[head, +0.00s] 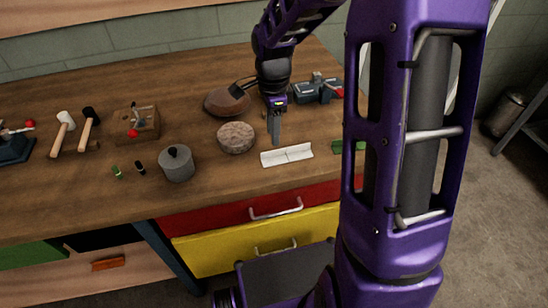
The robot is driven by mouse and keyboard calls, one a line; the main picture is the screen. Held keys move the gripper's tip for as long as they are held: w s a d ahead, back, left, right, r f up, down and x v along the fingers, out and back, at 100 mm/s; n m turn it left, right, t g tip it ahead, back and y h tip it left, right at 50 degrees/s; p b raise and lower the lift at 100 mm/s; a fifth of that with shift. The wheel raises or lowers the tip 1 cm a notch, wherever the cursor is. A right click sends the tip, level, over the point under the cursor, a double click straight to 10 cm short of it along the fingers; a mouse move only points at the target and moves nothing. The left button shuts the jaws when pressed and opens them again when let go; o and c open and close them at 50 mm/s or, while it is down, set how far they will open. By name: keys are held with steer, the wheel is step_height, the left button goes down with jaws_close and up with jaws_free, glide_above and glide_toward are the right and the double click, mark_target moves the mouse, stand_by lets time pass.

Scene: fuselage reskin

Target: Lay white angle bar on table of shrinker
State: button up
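The white angle bar (287,155) lies on the wooden workbench near its front edge, right of the middle. A blue-grey bench machine with a red part (316,90) stands behind and right of my gripper. A dark teal machine with a red knob (14,146) is cut off at the left edge. I cannot tell which one is the shrinker.
A round stone-like block (236,138), a brown rounded form (226,101) and a grey lidded pot (177,164) stand left of my gripper. Mallets (88,130) and a wooden block (136,124) lie farther left. A green piece (338,146) lies right of the bar, partly hidden by my arm.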

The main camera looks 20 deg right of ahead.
mark_target(275, 158)
steer(key=shift+f, duration=3.1)
jaws_close()
